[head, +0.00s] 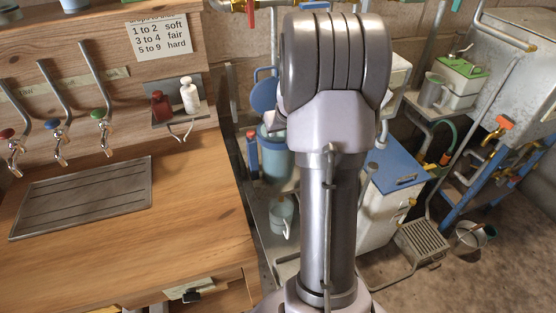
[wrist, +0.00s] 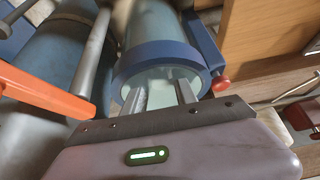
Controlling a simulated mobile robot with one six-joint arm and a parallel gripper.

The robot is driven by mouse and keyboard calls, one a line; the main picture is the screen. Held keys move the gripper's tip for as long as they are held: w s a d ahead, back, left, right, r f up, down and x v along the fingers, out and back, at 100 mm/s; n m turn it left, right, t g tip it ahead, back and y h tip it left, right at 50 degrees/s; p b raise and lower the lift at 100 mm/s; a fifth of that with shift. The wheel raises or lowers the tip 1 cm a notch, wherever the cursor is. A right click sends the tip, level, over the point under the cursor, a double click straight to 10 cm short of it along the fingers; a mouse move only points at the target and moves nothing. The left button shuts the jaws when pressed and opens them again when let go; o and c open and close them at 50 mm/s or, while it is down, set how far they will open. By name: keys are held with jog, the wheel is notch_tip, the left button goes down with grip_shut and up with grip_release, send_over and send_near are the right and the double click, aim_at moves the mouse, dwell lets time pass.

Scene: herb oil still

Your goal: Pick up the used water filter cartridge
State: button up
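In the wrist view my gripper (wrist: 161,88) has its two fingers apart, pointing at a translucent blue-grey cylinder (wrist: 152,28) with a dark blue ring (wrist: 165,56) at its near end. A pale, whitish-green round face (wrist: 160,78) shows inside the ring, behind the fingers. I cannot tell whether this face is the used cartridge, or whether the fingertips touch it. No gap between the fingers looks filled by a held thing. In the head view my own arm hides the gripper. A blue canister (head: 275,155) stands just left of the arm.
A blue bar with a red knob (wrist: 221,84) lies close right of the ring. An orange bar (wrist: 45,92) and grey pipe (wrist: 92,52) are on the left. The wooden counter (head: 120,240) is at left; a blue-topped white box (head: 385,205) stands right of my arm.

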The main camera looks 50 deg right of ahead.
grip_shut()
dwell(1.4)
